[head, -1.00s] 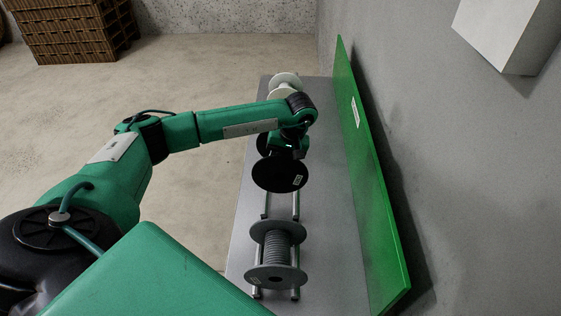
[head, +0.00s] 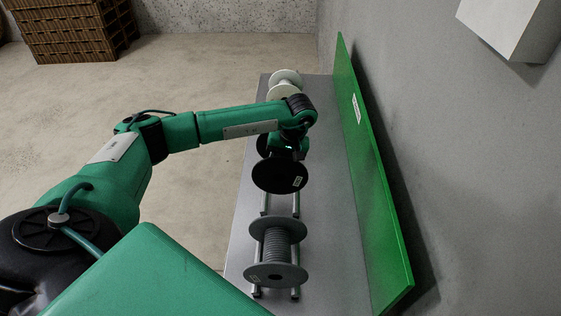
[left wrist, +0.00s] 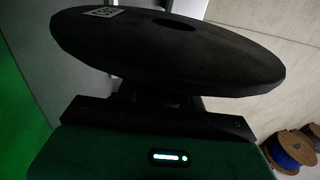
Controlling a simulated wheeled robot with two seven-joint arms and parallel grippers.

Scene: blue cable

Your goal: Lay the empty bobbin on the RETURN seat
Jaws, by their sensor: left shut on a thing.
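A black bobbin (head: 279,177) with wide round flanges and a small white label is in the middle of the grey bench in the head view. My left gripper (head: 288,151) is at the bobbin from above, between its flanges, shut on it. The fingers are hidden by the flange. In the left wrist view the bobbin's black flange (left wrist: 170,48) fills the top, with its label and centre hole showing. I cannot tell whether the bobbin touches the rails (head: 296,205) below it. I cannot read any RETURN marking. My right gripper is not in view.
A grey bobbin (head: 276,247) sits on the rails at the near end. A white bobbin (head: 286,83) stands at the far end. A green panel (head: 372,170) borders the bench (head: 340,255) on the right. A blue cable reel (left wrist: 290,149) shows in the left wrist view.

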